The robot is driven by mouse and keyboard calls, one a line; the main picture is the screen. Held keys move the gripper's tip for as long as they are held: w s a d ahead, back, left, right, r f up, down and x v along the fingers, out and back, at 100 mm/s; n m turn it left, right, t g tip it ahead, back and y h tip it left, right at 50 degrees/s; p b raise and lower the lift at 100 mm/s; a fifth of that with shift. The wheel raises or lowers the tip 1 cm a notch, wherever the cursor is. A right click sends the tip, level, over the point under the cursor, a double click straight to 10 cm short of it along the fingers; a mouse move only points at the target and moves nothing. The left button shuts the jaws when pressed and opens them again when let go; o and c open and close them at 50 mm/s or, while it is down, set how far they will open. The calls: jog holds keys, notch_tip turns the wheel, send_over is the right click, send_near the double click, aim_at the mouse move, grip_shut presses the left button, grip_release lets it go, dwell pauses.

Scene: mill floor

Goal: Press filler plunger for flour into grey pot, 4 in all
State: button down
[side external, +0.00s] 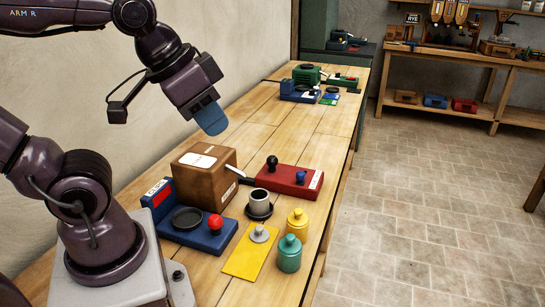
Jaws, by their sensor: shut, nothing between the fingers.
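My gripper (212,122) has blue fingers, shut and empty, in the air above and behind the brown box. The brown box (203,178) with white labels stands on the bench; a spout-like part sticks out at its right. The grey pot (261,197) stands upright on a dark round dish (259,211) in front of that part. A red base (288,184) behind the pot carries a black knob (272,162) and a blue knob (300,177). I cannot tell which knob is the flour plunger. The pot's contents are too small to make out.
A blue device (194,237) with a black round plate and a red knob (215,223) stands at front left. A yellow mat (245,259) holds a grey knobbed piece (259,234). Yellow (297,224) and teal (289,255) canisters stand near the bench edge. The bench's middle is clear.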

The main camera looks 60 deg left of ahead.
dwell(0.3)
jog(key=n+t+h, duration=0.1)
jog(key=n+t, duration=0.2)
jog(key=n, duration=2.2)
send_over(272, 157)
notch_tip(272, 157, down, 15)
jog(key=shift+f, duration=0.2)
jog(key=shift+d+f, duration=0.1)
jog(key=shift+f, duration=0.05)
jog(key=shift+f, duration=4.3)
